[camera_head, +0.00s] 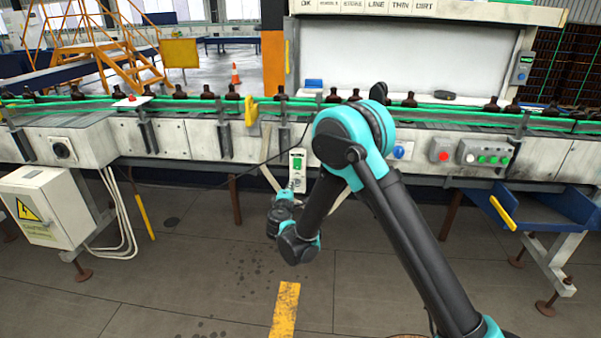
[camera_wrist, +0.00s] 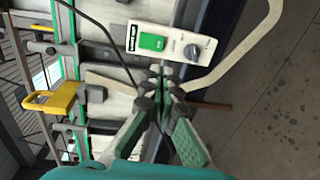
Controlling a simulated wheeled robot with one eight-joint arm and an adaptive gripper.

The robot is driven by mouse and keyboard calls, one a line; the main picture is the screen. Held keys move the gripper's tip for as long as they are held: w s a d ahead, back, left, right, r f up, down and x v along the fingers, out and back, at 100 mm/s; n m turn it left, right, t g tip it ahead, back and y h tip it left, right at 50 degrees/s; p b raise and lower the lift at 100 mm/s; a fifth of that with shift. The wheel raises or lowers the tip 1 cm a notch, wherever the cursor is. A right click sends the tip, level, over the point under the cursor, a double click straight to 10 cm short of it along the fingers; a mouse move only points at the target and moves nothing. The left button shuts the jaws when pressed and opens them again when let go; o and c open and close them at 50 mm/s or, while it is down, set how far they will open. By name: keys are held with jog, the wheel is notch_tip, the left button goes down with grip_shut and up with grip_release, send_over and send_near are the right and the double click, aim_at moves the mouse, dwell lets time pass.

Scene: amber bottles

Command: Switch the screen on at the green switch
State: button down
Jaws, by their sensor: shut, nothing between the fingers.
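The green switch (camera_head: 297,163) is a green rocker on a small white box at the front of the conveyor. In the wrist view the rocker (camera_wrist: 152,42) sits beside a dark round knob (camera_wrist: 192,52) on the box. My gripper (camera_wrist: 161,72) is shut and empty, its tips pointing at the box just below the rocker in the picture. I cannot tell whether they touch it. In the head view my wrist is in front of and below the box, and the fingers are hard to make out. A large pale panel (camera_head: 400,60) behind the conveyor may be the screen; I cannot tell whether it is lit.
Amber bottles (camera_head: 208,92) stand along the conveyor behind green rails. A red button (camera_head: 443,155) and a box with several buttons (camera_head: 484,154) are to the right. A yellow padlock-shaped part (camera_wrist: 52,98) and a black cable (camera_wrist: 100,28) are near the gripper.

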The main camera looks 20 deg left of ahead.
aim_at(297, 169)
jog(key=shift+w, duration=0.15)
jog(key=x, duration=1.3)
jog(key=shift+w+f, duration=0.1)
jog(key=shift+w, duration=0.3)
jog(key=shift+w+a+f, duration=0.15)
jog(key=shift+w, duration=0.2)
